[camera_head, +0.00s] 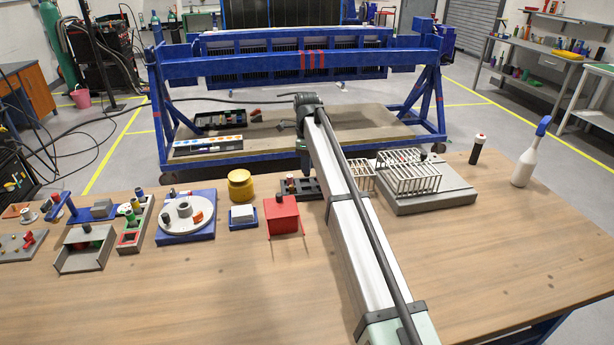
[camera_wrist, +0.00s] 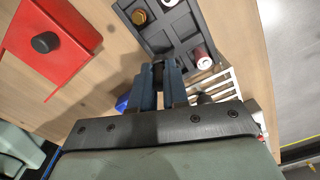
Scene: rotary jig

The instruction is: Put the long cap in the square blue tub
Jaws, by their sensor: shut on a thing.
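My gripper (camera_wrist: 160,88) is shut on a small dark piece (camera_wrist: 158,72) between its fingertips. It is likely the long cap, but mostly hidden by the fingers. The gripper is over the near edge of a dark compartment tray (camera_wrist: 184,28); I cannot tell whether the piece is clear of it. In the head view the tray (camera_head: 312,187) is partly behind my arm. A blue patch (camera_wrist: 122,103) shows left of the fingers in the wrist view, mostly hidden; it may be the square blue tub, but I cannot tell.
The tray holds a brown-gold cap (camera_wrist: 140,16) and a red-and-white one (camera_wrist: 203,60). A red box (camera_head: 282,216) with a black knob stands left of it, a white wire rack (camera_head: 408,172) right. A blue holder with a white block (camera_head: 243,224) is further left. The front table is clear.

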